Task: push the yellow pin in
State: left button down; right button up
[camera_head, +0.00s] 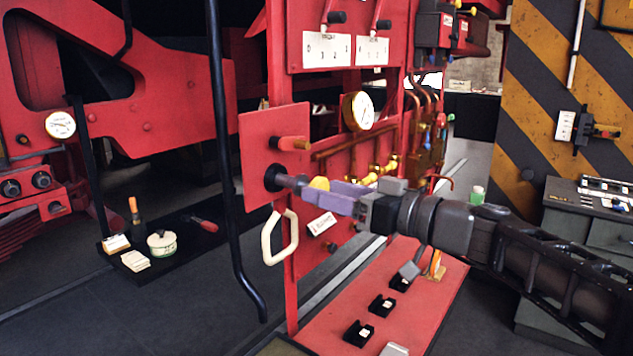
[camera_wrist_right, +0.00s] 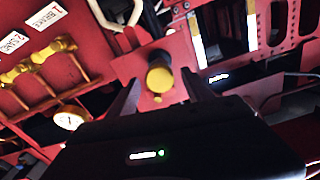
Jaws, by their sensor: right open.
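The yellow pin (camera_head: 319,183) sticks out of a dark round socket on a square red plate (camera_head: 258,140). Its grey-purple shaft shows between the socket and the yellow knob. In the right wrist view the yellow knob (camera_wrist_right: 160,78) faces the camera near the middle. My right gripper (camera_head: 338,194) reaches in from the right, with its fingertips close to the knob. In the right wrist view its two dark fingers (camera_wrist_right: 160,92) stand apart on either side of the knob. I cannot tell whether they touch it. My left gripper is not in view.
A cream loop handle (camera_head: 280,238) hangs just below the plate, and an orange-tipped peg (camera_head: 294,143) juts out above the pin. A gauge (camera_head: 358,110) and copper pipes lie behind. A black post (camera_head: 222,150) stands left of the plate. A red bench (camera_head: 400,310) lies below.

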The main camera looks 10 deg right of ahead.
aim_at(295, 183)
jog(key=shift+p+x, duration=0.4)
jog(key=shift+x, duration=1.2)
jog(key=shift+c, duration=0.5)
grip_shut()
jog(key=shift+f, duration=0.1)
